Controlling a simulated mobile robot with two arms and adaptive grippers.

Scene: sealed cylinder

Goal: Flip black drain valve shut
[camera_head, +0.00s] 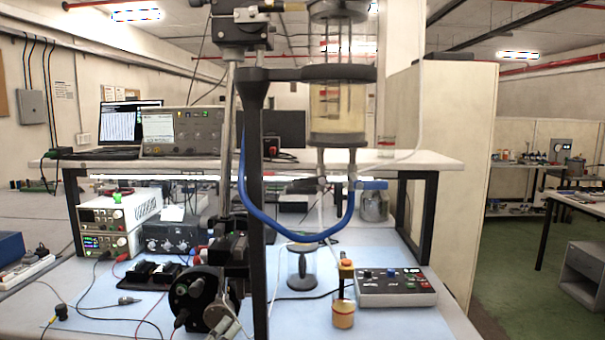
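The sealed cylinder (338,108), clear with pale yellow liquid, hangs upright from a black bracket above the bench. Two fittings come out below it. A black valve handle (304,186) sits at the left fitting and lies roughly sideways. A blue valve handle (373,184) sits at the right fitting, also sideways. My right gripper does not show.
A black post (255,200) stands left of the valves. A blue hose (290,236) loops under them. A shelf (420,161) runs behind.

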